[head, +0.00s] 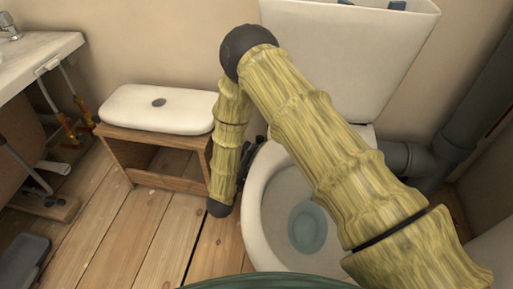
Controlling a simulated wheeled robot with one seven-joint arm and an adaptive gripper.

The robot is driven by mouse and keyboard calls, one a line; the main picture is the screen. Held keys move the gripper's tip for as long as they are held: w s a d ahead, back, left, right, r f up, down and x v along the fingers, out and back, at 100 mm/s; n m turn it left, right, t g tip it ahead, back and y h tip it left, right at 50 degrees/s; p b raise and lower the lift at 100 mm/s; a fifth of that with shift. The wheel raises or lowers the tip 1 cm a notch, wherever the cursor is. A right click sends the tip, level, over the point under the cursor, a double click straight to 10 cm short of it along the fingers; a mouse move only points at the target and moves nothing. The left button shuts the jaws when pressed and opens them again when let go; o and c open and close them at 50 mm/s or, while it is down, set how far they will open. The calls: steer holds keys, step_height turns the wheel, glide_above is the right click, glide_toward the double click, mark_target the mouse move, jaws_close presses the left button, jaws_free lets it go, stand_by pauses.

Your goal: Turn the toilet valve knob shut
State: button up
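The toilet valve knob does not show; my arm covers the wall and floor area to the left of the toilet. The white toilet bowl (268,205) stands right of centre, open, with water in it. Its white tank (345,50) is behind it, without a lid. My arm crosses in front of both and bends down at a dark elbow joint. Dark parts that look like my gripper (250,155) show between the lower arm and the bowl's left rim. They are small and mostly hidden, so I cannot tell their opening or whether they touch anything.
A wooden stool (160,184) stands to the left with a white lid (158,106) on it. A sink (35,55) with pipes is at the far left. A thick grey drain pipe (462,130) is right of the toilet. Bare plank floor (130,235) lies at front left.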

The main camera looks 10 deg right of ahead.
mark_target(258, 141)
steer(key=b+x, duration=0.2)
steer(key=x, duration=0.2)
steer(key=shift+w+d+f, duration=0.15)
steer(key=shift+w, duration=0.15)
steer(key=shift+b+x, duration=0.5)
steer(key=shift+x, duration=0.3)
steer(key=c, duration=1)
